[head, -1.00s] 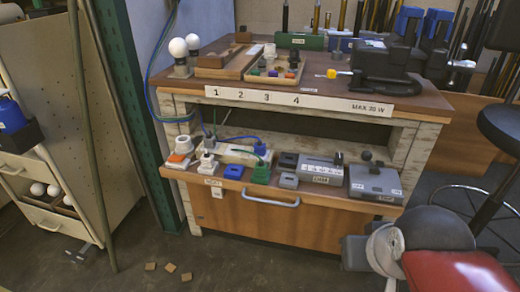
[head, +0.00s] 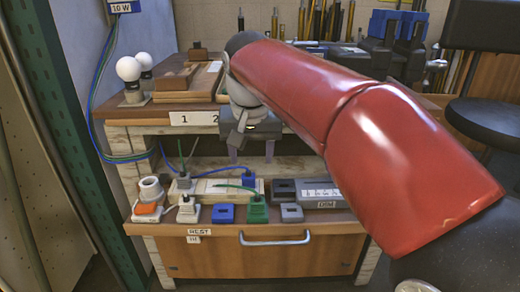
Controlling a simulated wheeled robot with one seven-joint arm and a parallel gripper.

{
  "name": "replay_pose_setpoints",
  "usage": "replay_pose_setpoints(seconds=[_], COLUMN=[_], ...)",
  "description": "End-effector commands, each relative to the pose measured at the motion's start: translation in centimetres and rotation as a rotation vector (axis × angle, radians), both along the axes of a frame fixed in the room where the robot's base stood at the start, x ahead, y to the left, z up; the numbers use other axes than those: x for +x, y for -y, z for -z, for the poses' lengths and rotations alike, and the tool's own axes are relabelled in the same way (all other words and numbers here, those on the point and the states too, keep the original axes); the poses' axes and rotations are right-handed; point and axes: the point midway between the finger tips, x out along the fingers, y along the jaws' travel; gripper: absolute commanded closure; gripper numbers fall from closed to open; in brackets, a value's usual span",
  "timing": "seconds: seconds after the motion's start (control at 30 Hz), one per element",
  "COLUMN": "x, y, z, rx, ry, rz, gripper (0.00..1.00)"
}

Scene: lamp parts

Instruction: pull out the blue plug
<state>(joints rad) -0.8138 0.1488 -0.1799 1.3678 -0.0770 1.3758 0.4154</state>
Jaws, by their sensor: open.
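The blue plug (head: 248,180) sits upright at the right end of a pale power strip (head: 215,188) on the lower shelf. My gripper (head: 251,158) is in front of the bench's upper board, pointing down, with its two fingers apart and nothing between them. In the picture it is just above the blue plug; whether the fingers reach around it I cannot tell. The green-corded plug (head: 184,181) stands at the strip's left end.
A blue block (head: 222,213), a green block (head: 257,212) and a grey block (head: 291,212) line the shelf front. A white round socket (head: 151,189) stands at left. White bulbs (head: 128,70) stand on the bench top. My red arm covers the bench's right side.

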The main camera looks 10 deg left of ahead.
Motion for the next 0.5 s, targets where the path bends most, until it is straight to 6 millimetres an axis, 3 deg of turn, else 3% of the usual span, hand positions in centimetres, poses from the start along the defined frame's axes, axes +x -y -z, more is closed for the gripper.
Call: replay_pose_setpoints(seconds=[0.17, 0.5], x=[0.2, 1.5], y=[-1.3, -1.5], z=[0.9, 5.8], rx=[-0.007, -0.007], ry=[-0.001, 0.000], rz=[-0.006, -0.006], gripper=[0.45, 0.45])
